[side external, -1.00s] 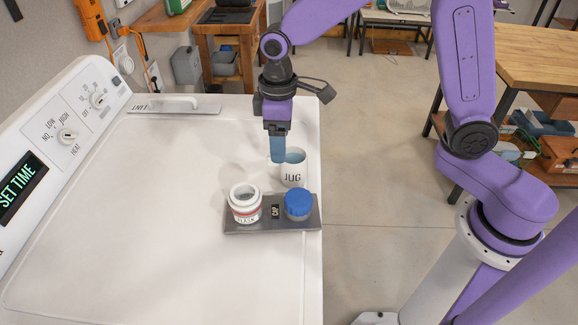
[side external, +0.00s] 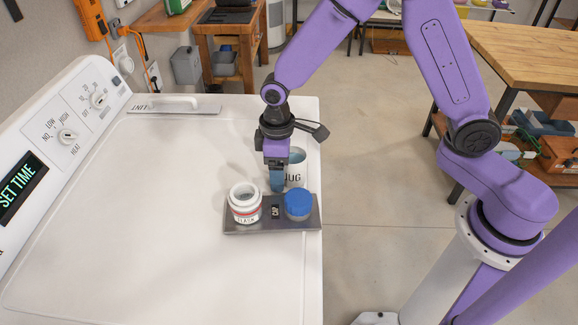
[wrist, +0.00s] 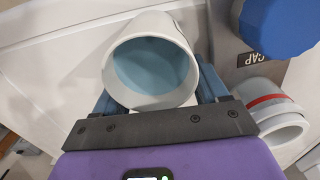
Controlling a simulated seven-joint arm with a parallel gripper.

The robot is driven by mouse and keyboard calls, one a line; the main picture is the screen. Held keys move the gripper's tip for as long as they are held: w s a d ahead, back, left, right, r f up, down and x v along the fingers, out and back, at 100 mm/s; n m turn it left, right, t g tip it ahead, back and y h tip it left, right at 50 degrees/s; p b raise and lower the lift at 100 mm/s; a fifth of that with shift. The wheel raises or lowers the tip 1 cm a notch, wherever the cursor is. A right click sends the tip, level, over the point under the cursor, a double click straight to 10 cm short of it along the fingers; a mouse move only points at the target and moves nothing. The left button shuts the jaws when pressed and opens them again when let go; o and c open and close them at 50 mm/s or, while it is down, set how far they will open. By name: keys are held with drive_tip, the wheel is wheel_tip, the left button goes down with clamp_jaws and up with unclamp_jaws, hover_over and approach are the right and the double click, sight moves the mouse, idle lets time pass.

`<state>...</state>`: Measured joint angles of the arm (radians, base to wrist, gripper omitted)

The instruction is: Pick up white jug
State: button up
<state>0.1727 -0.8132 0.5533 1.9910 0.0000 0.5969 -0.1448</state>
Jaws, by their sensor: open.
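The white jug (side external: 297,170), with black lettering and a blue-grey inside, stands upright on the white appliance top behind the grey tray. In the wrist view the jug (wrist: 152,70) fills the middle, with its open mouth toward the camera. My gripper (side external: 277,187) is low at the jug's left side and points down. In the wrist view my gripper's (wrist: 156,97) blue fingers are spread, one on each side of the jug's near part. I cannot tell whether they touch it. The jug's handle is mostly hidden by the gripper.
The appliance top (side external: 160,210) to the left is clear. A control panel (side external: 75,125) rises at far left.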

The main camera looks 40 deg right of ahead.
drive_tip(key=shift+c, duration=0.4)
drive_tip(key=c, duration=1.3)
drive_tip(key=shift+r, duration=0.1)
drive_tip(key=shift+r, duration=0.2)
drive_tip(key=shift+r, duration=1.4)
drive_tip(key=s+d+r, duration=0.2)
drive_tip(key=s+r, duration=0.2)
drive_tip(key=s, duration=0.2)
drive_tip(key=s+d+r, duration=0.3)
drive_tip(key=s+r, duration=0.2)
drive_tip(key=s, duration=0.1)
drive_tip(key=shift+s+d+r, duration=0.3)
